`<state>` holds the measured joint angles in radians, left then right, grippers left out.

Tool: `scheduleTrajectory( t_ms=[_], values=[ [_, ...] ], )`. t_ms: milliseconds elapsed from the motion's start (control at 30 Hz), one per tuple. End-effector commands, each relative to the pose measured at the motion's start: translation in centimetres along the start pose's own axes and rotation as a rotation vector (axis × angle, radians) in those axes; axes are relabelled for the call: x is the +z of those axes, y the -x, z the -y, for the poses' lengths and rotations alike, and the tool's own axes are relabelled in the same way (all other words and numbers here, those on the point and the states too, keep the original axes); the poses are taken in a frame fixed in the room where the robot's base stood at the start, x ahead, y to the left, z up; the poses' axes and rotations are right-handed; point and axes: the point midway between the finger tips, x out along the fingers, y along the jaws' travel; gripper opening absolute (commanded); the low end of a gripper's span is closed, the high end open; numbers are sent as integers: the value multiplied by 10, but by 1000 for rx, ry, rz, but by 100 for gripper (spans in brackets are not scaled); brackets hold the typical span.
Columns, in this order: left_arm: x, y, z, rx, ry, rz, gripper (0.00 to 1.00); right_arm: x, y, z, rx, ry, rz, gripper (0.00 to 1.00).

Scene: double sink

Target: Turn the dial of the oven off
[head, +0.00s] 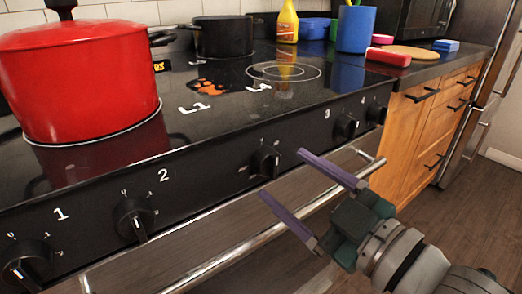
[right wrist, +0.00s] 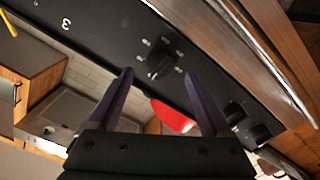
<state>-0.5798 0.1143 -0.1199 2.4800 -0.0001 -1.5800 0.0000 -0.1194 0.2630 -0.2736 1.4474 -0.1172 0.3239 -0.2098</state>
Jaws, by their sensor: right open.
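The oven's black front panel carries several black dials. The middle dial (head: 266,160) sits between the pair near labels 1 and 2 and the pair near labels 3 and 4. Its pointer angle is hard to read. My right gripper (head: 281,173) is open and empty, its two purple fingers pointing at the panel around the middle dial. In the right wrist view, that dial (right wrist: 160,62) shows between and just beyond the fingertips (right wrist: 158,76), with white marks around it. I cannot tell whether the fingers touch it. My left gripper is not in view.
A metal oven handle (head: 235,250) runs below the dials, close to my right gripper. A red pot (head: 75,80) and a black pot (head: 223,38) stand on the cooktop. Wooden drawers (head: 425,125) are at the right, with open floor (head: 475,200) beside them.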

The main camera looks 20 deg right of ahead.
Motion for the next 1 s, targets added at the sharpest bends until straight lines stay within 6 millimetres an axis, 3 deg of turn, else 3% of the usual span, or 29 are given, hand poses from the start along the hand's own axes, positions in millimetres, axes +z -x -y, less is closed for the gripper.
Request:
scheduleTrajectory(
  t_ms=[100, 333, 867, 1000],
  values=[
    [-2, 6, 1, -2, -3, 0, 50, -1, 26, 0, -2, 0, 4, 83],
    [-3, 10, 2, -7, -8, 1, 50, 0, 58, 0, -1, 1, 2, 83],
    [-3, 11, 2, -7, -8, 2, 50, -1, 63, -1, 0, 0, 2, 83],
    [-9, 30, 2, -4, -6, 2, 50, -14, 61, -10, -3, -30, 72, 83]
  ],
)
